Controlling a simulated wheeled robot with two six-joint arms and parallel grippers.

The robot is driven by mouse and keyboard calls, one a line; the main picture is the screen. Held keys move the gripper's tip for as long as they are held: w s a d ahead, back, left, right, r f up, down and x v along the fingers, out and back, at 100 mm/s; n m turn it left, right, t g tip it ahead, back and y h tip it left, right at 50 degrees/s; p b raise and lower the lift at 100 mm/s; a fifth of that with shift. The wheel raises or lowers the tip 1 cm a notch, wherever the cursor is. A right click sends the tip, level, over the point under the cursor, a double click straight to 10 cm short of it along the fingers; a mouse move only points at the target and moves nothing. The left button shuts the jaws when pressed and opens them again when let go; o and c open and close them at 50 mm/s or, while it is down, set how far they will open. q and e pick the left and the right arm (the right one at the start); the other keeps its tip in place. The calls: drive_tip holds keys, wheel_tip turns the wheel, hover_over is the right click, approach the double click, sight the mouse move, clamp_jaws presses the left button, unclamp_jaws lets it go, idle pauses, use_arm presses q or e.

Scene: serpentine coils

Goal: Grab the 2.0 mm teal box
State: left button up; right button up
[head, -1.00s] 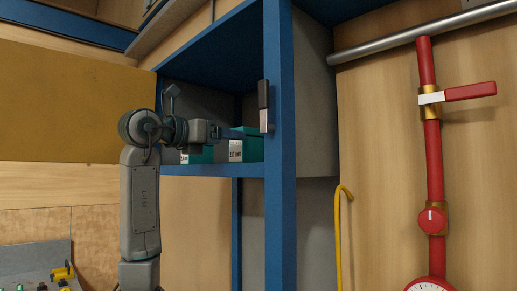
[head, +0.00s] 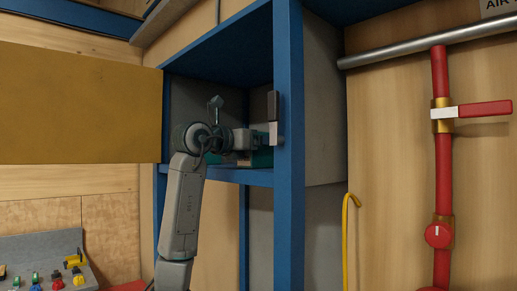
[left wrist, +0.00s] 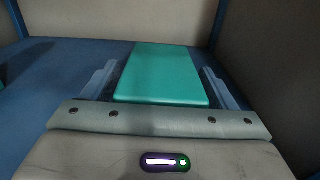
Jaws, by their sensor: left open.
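A teal box (left wrist: 163,75) lies on the blue shelf in the left wrist view, its top plain and its label not visible. My left gripper (left wrist: 160,82) is open, one finger on each side of this box with a small gap at each side. The box's near end is close to the gripper's palm. In the head view my left gripper (head: 264,138) reaches into the blue-framed cabinet, partly behind the upright post. A teal box (head: 262,158) shows there below the gripper, mostly hidden. I cannot read its size label. My right gripper is in neither view.
Another teal thing (left wrist: 3,76) shows at the left edge of the wrist view. The blue post (head: 289,150) stands just right of my gripper. An open yellow door panel (head: 80,110) is at left. Red pipework (head: 442,170) and a yellow hose (head: 346,240) are at right.

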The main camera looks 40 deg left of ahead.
use_arm(q)
drive_tip(key=c, duration=1)
drive_tip(key=shift+c, duration=1)
drive_tip(key=shift+r, duration=0.15)
